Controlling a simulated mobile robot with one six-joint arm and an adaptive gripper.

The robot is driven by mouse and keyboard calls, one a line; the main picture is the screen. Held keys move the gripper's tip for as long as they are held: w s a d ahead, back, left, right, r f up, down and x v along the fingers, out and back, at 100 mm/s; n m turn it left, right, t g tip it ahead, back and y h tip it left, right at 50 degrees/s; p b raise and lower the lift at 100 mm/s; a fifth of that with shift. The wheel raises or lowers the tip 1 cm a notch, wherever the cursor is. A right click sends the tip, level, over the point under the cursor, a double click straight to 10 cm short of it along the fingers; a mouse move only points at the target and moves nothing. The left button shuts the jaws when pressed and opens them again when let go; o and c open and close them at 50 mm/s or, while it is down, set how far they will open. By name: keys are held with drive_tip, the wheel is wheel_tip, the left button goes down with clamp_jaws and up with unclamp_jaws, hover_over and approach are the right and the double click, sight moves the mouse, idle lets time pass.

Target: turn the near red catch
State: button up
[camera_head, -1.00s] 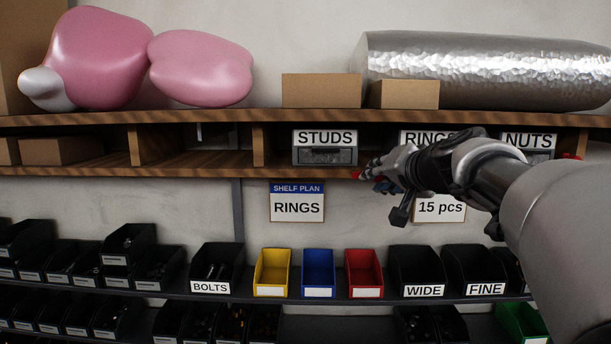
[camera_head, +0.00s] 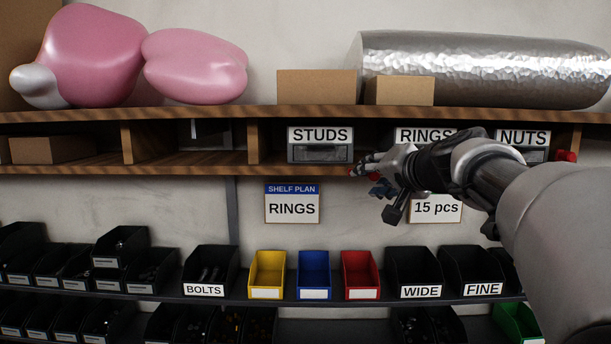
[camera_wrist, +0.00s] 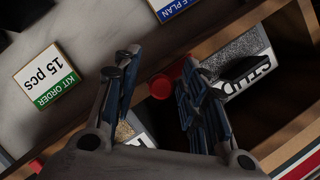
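A red catch (camera_wrist: 161,86) shows as a short round knob at the shelf edge in the wrist view, between my two fingers. A second bit of red (camera_wrist: 190,58) shows by the right finger's tip; I cannot tell if it is the same part. My gripper (camera_wrist: 157,62) is open, its dark fingers on either side of the knob; contact cannot be told. In the head view my gripper (camera_head: 366,178) is at the lower shelf edge, right of and below the STUDS drawer (camera_head: 320,153), and largely hides the catch.
Another red catch (camera_head: 566,156) sits at the shelf's right, beside the NUTS drawer (camera_head: 524,138). The RINGS drawer (camera_head: 424,136) is partly behind my arm. The KIT ORDER card (camera_wrist: 46,76) and shelf plan card (camera_head: 292,205) hang below. Coloured bins (camera_head: 314,274) stand lower down.

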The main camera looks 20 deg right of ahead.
drive_tip(key=shift+r, duration=0.15)
drive_tip(key=shift+s+d, duration=0.1)
drive_tip(key=shift+s, duration=0.15)
drive_tip(key=v, duration=0.7)
